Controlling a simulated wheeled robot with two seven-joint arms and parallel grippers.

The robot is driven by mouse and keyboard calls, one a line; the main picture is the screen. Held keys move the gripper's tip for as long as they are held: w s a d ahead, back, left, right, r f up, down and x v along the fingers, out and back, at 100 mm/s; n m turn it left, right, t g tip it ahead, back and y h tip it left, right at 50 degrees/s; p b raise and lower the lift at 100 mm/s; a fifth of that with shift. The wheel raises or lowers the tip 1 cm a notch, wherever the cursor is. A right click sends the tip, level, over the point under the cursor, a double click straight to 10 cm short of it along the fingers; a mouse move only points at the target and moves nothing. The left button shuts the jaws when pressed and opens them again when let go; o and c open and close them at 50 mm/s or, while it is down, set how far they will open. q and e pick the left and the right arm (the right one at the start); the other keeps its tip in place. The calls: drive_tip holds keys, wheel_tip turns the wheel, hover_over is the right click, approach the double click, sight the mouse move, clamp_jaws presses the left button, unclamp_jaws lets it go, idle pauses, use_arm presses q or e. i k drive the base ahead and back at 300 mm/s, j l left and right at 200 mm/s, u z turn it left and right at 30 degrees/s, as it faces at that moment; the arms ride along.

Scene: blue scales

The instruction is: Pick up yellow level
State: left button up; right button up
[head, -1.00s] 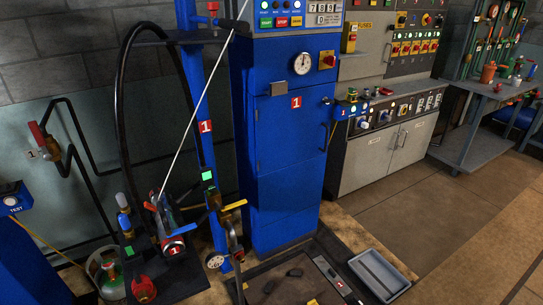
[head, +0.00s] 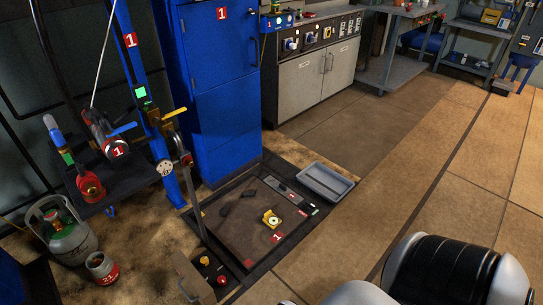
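A small yellow piece (head: 271,220) with a pale round face lies on the brown scale platform (head: 228,228) in the head view. It looks like the yellow level, but it is too small to be sure. A long grey bar (head: 284,190) with a red mark lies behind it on the platform, and a dark object lies to its left. Neither gripper is in view. Part of my own arm shows at the bottom right, well apart from the yellow piece.
A grey tray (head: 325,181) sits at the platform's back right. A blue cabinet (head: 222,110) stands behind. The floor at right is clear.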

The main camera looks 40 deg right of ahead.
sight(273, 222)
drive_tip(key=z, duration=1.35)
